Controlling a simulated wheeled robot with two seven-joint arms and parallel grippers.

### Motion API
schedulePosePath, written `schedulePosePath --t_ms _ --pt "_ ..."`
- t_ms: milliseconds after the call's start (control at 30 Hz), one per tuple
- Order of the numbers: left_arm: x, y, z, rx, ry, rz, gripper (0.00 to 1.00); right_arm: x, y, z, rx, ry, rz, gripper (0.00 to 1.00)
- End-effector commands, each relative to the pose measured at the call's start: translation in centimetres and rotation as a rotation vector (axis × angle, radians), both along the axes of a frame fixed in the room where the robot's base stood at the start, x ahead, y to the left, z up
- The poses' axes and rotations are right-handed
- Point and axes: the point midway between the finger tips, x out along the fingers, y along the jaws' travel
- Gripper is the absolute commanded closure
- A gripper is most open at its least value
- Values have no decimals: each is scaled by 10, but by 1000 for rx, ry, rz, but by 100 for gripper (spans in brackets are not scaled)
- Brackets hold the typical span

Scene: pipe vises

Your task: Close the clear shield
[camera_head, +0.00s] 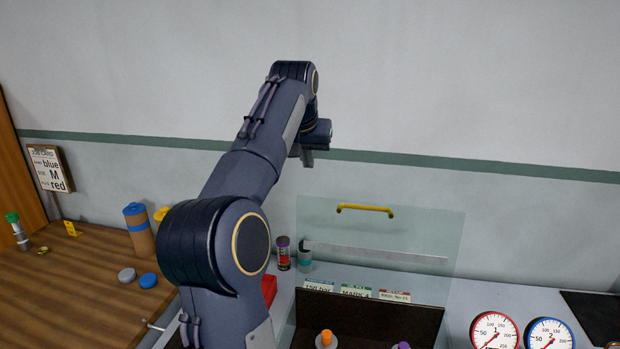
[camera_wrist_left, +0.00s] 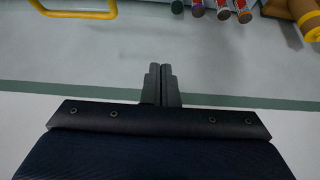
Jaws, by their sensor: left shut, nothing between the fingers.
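The clear shield (camera_head: 385,245) stands raised and open behind the dark box (camera_head: 370,318). Its yellow handle (camera_head: 365,209) is along the top edge. The handle also shows at the top left of the left wrist view (camera_wrist_left: 80,10). My left gripper (camera_head: 308,160) is up to the left of the handle and above it, apart from the shield. In the left wrist view its two fingers (camera_wrist_left: 161,84) are together with nothing between them. My right gripper is not in view.
Two gauges (camera_head: 494,330) (camera_head: 549,334) stand at the lower right. An orange-capped piece (camera_head: 326,338) and a purple-capped piece (camera_head: 402,345) are at the box. A red-labelled canister (camera_head: 283,253) stands left of the shield. A wooden table (camera_head: 85,290) holds several items.

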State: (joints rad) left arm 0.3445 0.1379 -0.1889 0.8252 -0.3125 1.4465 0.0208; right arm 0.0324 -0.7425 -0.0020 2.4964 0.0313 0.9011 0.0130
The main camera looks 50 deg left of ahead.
Motion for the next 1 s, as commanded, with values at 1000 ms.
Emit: schedulePosePath --t_ms 1000 --pt "7 6 -78 -1 0 -1 100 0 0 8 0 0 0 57"
